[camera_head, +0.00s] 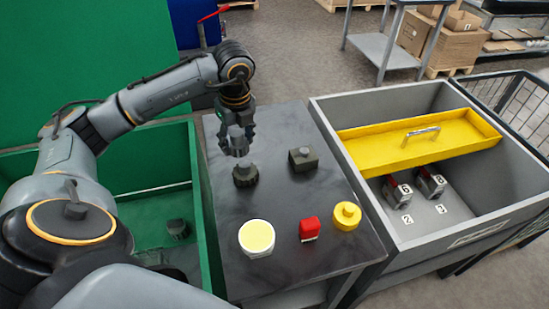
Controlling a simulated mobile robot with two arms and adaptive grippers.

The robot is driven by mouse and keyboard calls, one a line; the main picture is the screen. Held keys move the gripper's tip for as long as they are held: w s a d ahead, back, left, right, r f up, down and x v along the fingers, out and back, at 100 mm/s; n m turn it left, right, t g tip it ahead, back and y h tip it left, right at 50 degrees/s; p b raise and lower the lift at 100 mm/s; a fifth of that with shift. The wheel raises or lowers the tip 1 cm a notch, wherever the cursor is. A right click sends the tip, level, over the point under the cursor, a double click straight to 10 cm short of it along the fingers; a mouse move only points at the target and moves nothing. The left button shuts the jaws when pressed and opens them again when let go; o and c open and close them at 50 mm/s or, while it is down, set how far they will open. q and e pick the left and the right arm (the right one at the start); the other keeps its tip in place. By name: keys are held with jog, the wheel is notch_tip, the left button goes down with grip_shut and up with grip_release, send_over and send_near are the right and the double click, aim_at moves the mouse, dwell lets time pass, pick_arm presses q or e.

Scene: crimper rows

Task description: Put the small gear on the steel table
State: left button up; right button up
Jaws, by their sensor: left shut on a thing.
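My left gripper (238,134) is shut on a small grey piece (236,147), which looks like the small gear; the fingers hide part of it. It holds the piece over the back left of the dark steel table (285,205). A dark, round, toothed part (245,176) sits on the table just below the held piece; I cannot tell whether the two touch. Another dark, round part (178,229) lies in the green bin (150,198) at the left. My right gripper is not in view.
The table also carries a dark block (303,158), a pale yellow round part (257,238), a red block (309,229) and a yellow knobbed part (346,216). At the right, a grey bin (420,235) holds a yellow tray (430,142) and two numbered items. The table's centre is clear.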

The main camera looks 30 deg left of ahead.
aim_at(275, 170)
pick_arm(q)
jog(key=w+d+f, duration=0.2)
jog(key=w, duration=0.1)
jog(key=w+d+f+p, duration=0.1)
jog(key=w+d+f, duration=0.1)
jog(key=w+f, duration=0.1)
jog(key=shift+d+f+p, duration=0.1)
jog(key=shift+d+p, duration=0.2)
jog(key=shift+d, duration=0.1)
jog(key=shift+w+d+f, duration=0.2)
jog(key=shift+f, duration=0.25)
jog(key=shift+w+d+f, duration=0.2)
jog(key=shift+f, duration=0.2)
jog(key=shift+w+d+f, duration=0.15)
jog(key=shift+f, duration=0.05)
jog(key=f, duration=0.1)
jog(key=f+p, duration=0.1)
jog(key=f, duration=0.1)
jog(key=shift+w+d+p, duration=0.2)
jog(key=shift+w+p, duration=0.1)
jog(key=shift+f, duration=0.6)
jog(key=o, duration=1.1)
jog(key=shift+o, duration=0.2)
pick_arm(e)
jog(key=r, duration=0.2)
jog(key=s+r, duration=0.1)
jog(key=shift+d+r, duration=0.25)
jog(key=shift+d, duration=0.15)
